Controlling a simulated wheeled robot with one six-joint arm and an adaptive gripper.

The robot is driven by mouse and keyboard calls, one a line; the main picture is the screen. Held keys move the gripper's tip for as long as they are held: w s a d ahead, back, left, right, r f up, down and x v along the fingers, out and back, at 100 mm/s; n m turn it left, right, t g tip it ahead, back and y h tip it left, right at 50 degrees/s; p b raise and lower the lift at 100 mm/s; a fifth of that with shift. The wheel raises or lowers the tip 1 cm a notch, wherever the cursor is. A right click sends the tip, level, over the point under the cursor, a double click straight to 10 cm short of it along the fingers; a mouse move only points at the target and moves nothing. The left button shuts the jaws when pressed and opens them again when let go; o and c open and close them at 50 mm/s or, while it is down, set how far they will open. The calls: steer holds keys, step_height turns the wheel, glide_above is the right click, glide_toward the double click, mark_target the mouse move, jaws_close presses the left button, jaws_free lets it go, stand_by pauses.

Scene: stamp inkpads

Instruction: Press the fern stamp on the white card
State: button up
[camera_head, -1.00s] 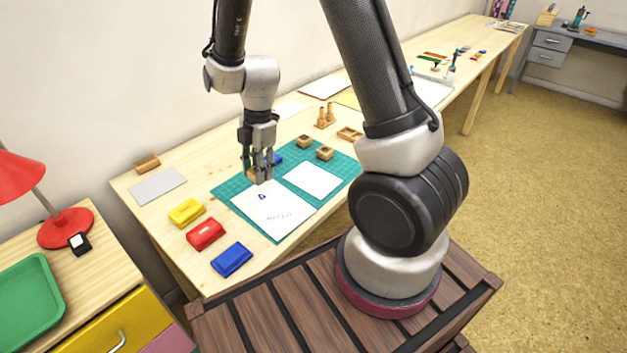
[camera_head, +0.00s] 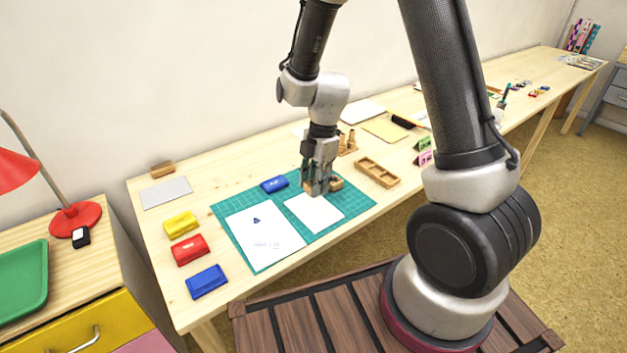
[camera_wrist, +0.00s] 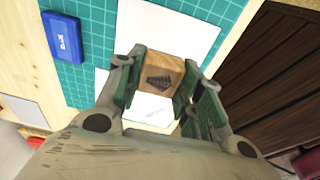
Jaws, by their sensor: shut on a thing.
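My gripper (camera_head: 317,192) is shut on a wooden stamp block (camera_wrist: 160,76). A dark fern-like picture shows on the block's face in the wrist view. The blank white card (camera_head: 318,214) lies on the green cutting mat, and it also shows in the wrist view (camera_wrist: 190,30). In the head view my gripper is over the card's back edge. I cannot tell how far the block is above it. The blue inkpad (camera_head: 274,184) lies on the mat left of my gripper and shows in the wrist view (camera_wrist: 62,38).
A larger paper (camera_head: 265,235) with a dark blue mark and writing lies left of the card. Another wooden block (camera_head: 337,184) is just right of my gripper. Yellow (camera_head: 181,224), red (camera_head: 190,249) and blue (camera_head: 207,281) pads line the left. A wooden tray (camera_head: 377,171) stands right.

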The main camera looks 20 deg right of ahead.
mark_target(314, 209)
steer(key=shift+f, duration=2.75)
steer(key=shift+f, duration=0.5)
steer(key=shift+r, duration=0.1)
steer(key=shift+r, duration=0.5)
steer(key=shift+r, duration=2.8)
